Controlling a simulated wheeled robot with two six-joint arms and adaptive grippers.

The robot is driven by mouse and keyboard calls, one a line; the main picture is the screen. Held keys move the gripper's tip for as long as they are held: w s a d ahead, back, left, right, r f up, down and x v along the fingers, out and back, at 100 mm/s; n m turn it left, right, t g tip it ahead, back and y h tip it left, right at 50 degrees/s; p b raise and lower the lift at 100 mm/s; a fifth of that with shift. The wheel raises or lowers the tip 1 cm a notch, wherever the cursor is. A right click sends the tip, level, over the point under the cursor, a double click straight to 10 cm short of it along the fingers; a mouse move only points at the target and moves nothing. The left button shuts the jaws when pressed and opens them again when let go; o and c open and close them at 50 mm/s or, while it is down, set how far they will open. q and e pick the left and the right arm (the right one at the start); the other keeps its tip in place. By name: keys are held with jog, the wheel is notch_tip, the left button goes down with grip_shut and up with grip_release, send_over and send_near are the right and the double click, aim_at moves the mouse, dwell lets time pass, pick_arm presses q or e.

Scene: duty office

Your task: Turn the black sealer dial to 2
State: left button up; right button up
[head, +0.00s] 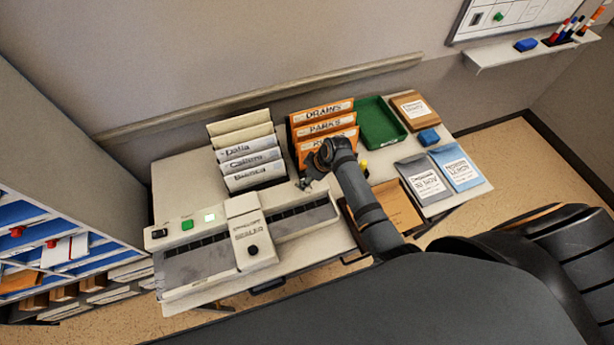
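The sealer (200,268) is a long pale machine on the table, with a raised head (243,215) lettered "SEALER". The black dial (253,250) is a small round knob on the near end of that head. Its pointer and any numbers are too small to read. My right gripper (306,183) is above the table, beyond the sealer's right end, in front of the orange folders. It is up and right of the dial and does not touch it. Its fingers are dark and small, so their opening is unclear. My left gripper is not in view.
White folders (250,160) and orange folders (323,115) stand behind. A green tray (380,122) and packets (424,180) lie right. Shelving (50,240) stands left.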

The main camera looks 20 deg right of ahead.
jog(key=c, duration=0.5)
grip_shut()
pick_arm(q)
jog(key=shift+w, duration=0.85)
